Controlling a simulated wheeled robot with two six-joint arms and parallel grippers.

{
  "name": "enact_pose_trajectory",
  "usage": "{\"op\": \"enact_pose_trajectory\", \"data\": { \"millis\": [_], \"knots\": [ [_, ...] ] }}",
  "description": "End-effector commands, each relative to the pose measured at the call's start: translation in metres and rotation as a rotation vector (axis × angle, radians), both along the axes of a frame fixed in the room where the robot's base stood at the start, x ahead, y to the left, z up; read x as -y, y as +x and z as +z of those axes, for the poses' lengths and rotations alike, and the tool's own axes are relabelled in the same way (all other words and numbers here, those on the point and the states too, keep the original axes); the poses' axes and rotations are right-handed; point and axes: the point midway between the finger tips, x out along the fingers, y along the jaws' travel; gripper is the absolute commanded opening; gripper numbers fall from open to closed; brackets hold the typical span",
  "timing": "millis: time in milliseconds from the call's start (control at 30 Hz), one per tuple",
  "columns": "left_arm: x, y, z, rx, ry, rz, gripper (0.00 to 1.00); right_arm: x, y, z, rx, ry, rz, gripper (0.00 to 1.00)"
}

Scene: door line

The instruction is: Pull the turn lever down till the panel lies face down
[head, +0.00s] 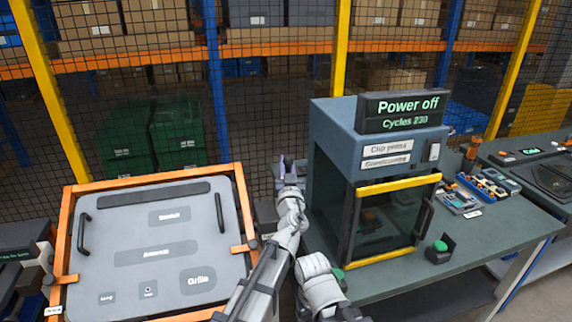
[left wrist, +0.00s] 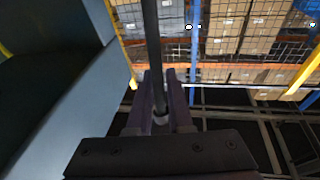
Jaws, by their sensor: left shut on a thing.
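The grey panel (head: 160,235) sits tilted in an orange frame (head: 68,215) at the left of the head view. Its labelled face, with a "Grille" label and two dark handles, is toward me. My left gripper (head: 291,168) is right of the frame, beside the blue-grey press. In the left wrist view my left gripper (left wrist: 158,92) is shut on a dark upright rod, the turn lever (left wrist: 151,40). The lever is hard to make out in the head view, and its link to the frame is hidden. My right gripper does not show.
The press (head: 328,150), with a "Power off" display (head: 402,105), stands on a green-grey bench (head: 480,250) just right of my left gripper. A black mesh fence with yellow posts (head: 50,90) closes off the back. Small devices (head: 458,200) lie on the bench.

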Motion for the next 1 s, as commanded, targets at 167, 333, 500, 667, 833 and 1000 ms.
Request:
{"op": "enact_pose_trajectory", "data": {
  "millis": [167, 333, 500, 667, 833, 1000],
  "knots": [
    [0.0, 0.001, 0.001, 0.002, 0.003, 0.003, 0.29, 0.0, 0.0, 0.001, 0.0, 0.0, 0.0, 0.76],
    [0.0, 0.001, 0.001, 0.001, 0.003, 0.003, 0.48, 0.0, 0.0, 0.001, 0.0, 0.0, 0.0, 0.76],
    [0.0, 0.001, 0.001, 0.001, 0.002, 0.002, 0.48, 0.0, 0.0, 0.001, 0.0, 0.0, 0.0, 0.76],
    [0.0, 0.001, 0.002, 0.001, 0.002, 0.001, 0.48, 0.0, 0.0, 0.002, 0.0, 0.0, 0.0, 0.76],
    [0.0, 0.001, 0.011, 0.001, 0.002, 0.001, 0.48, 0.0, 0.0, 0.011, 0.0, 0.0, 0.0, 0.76],
    [0.0, 0.001, 0.03, 0.001, 0.002, 0.001, 0.48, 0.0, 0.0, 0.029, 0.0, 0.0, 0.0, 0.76]
  ]
}}
